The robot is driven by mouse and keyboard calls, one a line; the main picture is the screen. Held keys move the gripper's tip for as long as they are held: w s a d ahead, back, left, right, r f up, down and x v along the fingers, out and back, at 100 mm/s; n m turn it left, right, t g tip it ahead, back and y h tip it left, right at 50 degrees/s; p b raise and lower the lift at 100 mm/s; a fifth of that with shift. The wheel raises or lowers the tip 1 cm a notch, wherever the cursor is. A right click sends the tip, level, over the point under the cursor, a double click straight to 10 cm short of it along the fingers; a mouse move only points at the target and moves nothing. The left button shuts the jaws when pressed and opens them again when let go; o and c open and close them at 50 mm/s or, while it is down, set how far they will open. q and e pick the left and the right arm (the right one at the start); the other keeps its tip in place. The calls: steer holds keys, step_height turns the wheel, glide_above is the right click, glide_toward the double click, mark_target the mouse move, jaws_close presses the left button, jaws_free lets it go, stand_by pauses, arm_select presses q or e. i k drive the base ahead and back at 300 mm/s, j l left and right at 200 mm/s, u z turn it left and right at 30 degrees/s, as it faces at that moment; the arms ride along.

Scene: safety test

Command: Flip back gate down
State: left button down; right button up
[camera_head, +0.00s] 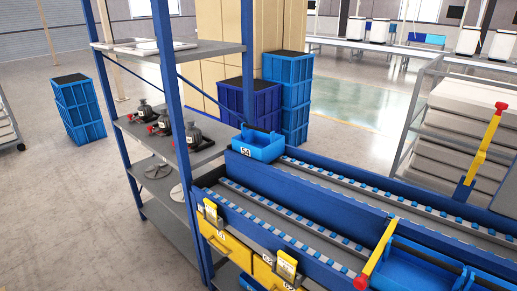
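The back gate shows a yellow lever (484,147) with a red knob at its top. It stands raised and tilted at the right, beyond the far side of the blue roller conveyor (340,193), with a blue bracket (464,189) at its foot. A second yellow lever (379,247) with a red end sits nearer, at the bottom right, beside a blue crate-like part (415,268). Neither of my grippers shows in the head view.
A blue bin (262,146) labelled S4 sits at the conveyor's far left end. A shelf rack (205,140) with dark parts stands to the left. Stacked blue crates (290,95) stand behind. A grey rack (440,130) stands at the right.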

mark_target(479, 158)
steer(key=l+z, duration=0.1)
steer(key=z, duration=1.3)
steer(key=i+j+u, duration=0.15)
steer(key=j, duration=0.25)
steer(key=i+j+u, duration=0.15)
steer(key=j, duration=0.25)
steer(key=i+j+u, duration=0.15)
steer(key=j, duration=0.25)
steer(key=i+j+u, duration=0.15)
steer(key=j, duration=0.2)
